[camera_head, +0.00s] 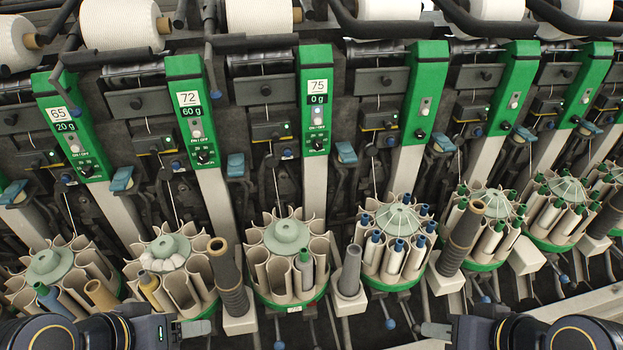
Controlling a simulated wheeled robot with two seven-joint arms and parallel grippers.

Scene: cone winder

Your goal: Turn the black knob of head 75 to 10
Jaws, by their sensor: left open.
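The green panel of head 75 (316,75) stands upright near the middle of the head view. It carries a white label reading 75 and a small display reading 0 g. Below these are a switch (317,116) and the black knob (318,145) near the panel's lower end. The knob's pointer is too small to read. My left gripper (192,328) is at the bottom left, open, far below and left of the knob. My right gripper (437,330) is at the bottom right, below and right of the knob; its jaw opening is not clear. Neither touches the panel.
Neighbouring green panels include head 72 (185,85), showing 60 g, and head 65 (70,125), showing 20 g. Round magazines with tubes (285,236) and upright grey tubes (350,270) stand between my grippers and the panels. White yarn cones (258,16) line the top.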

